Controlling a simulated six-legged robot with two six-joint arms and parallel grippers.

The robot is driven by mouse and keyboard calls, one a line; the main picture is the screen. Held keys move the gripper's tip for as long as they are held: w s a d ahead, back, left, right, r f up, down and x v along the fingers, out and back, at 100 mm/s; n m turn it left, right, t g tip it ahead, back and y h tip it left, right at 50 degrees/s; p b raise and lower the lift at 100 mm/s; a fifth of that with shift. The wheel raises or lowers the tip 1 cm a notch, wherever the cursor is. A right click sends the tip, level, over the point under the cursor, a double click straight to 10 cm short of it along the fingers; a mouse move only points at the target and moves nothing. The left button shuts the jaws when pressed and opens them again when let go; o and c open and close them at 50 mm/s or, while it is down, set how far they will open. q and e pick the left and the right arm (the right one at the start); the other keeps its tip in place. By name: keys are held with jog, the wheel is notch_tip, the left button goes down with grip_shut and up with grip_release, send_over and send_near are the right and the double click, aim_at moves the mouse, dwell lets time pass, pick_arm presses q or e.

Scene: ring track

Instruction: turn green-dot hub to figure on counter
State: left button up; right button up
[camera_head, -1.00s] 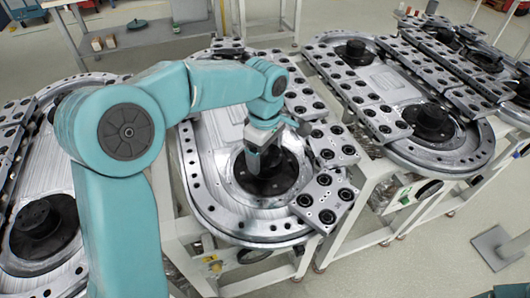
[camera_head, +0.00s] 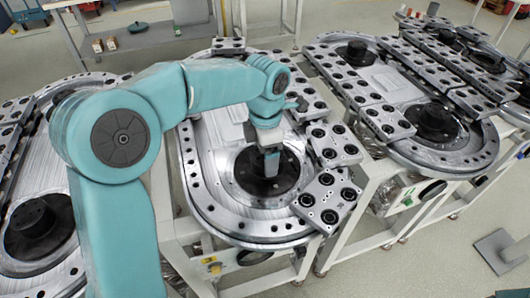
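The middle ring track (camera_head: 205,190) has a round black hub (camera_head: 250,180) at its near end. My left gripper (camera_head: 271,172) points down over this hub, at or just above its middle. The gripper hides the hub's centre, and I cannot tell whether its fingers touch or grip anything. No green dot can be made out on this hub or the others. I cannot make out a counter or its figure. My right gripper is out of view.
Carriages with black rollers (camera_head: 329,198) sit along the right side of the middle track, close to my gripper. Another ring track (camera_head: 468,157) stands to the right, with a black hub (camera_head: 433,120). A further hub (camera_head: 40,228) is at the left.

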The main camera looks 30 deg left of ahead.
pick_arm(q)
jog(key=shift+s+d+f+n, duration=0.15)
jog(key=shift+n, duration=0.85)
jog(key=o, duration=0.9)
jog(key=shift+c, duration=0.2)
jog(key=shift+w, duration=0.2)
jog(key=shift+r, duration=0.4)
notch_tip(320, 180, up, 16)
jog(key=p, duration=0.3)
jog(key=shift+f, duration=0.2)
